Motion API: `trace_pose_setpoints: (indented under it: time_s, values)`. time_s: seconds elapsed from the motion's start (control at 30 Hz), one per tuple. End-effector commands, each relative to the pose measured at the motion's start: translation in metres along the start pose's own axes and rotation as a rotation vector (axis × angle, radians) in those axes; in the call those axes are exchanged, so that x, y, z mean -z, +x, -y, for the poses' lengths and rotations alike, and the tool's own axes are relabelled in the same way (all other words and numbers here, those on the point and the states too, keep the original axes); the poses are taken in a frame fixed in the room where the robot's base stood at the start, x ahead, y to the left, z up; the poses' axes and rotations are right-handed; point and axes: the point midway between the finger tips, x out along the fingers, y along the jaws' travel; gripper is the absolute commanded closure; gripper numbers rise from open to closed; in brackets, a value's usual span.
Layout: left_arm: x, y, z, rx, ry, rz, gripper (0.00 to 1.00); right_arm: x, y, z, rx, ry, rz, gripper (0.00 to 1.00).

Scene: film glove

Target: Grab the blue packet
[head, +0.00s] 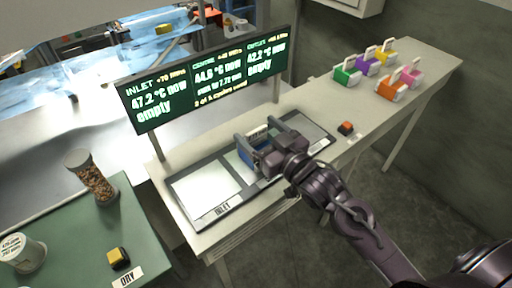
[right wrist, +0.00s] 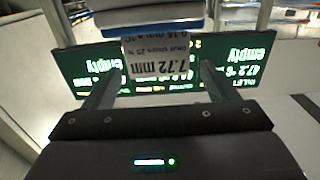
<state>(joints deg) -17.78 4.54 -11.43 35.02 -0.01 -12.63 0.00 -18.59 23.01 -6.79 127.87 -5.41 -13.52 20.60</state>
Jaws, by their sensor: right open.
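The blue packet (head: 246,154) is at the middle plate of the long tray (head: 190,212), mostly hidden behind my right gripper (head: 258,137). The right gripper is open, with one finger on each side of the packet's white label. In the right wrist view, the packet's blue edge (right wrist: 150,31) and its label reading 7.72 mm (right wrist: 158,56) show between and just beyond the two fingers (right wrist: 157,88). A gap shows beside each finger, so it is not gripped. My left gripper is not in view.
A dark display board (head: 208,78) stands behind the tray. An orange-topped button (head: 346,128) sits right of it. Several coloured tagged blocks (head: 388,88) stand at the far right. A green table (head: 70,225) at left holds a jar of pellets (head: 92,178) and a yellow-topped button (head: 118,257).

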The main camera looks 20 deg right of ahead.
Motion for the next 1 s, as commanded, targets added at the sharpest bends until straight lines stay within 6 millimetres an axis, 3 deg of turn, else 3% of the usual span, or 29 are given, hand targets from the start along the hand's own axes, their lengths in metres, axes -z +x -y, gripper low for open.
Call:
trace_pose_setpoints:
  time_s: [0.2, 0.5, 1.0]
  values:
    - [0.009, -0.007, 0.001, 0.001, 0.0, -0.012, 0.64, -0.002, 0.028, -0.001, -0.001, 0.0, -0.001, 0.2]
    - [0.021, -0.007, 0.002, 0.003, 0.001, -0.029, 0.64, -0.004, 0.032, 0.0, 0.0, 0.0, 0.0, 0.21]
    - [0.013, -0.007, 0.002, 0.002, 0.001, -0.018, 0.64, -0.003, 0.031, 0.0, -0.001, 0.0, -0.001, 0.87]
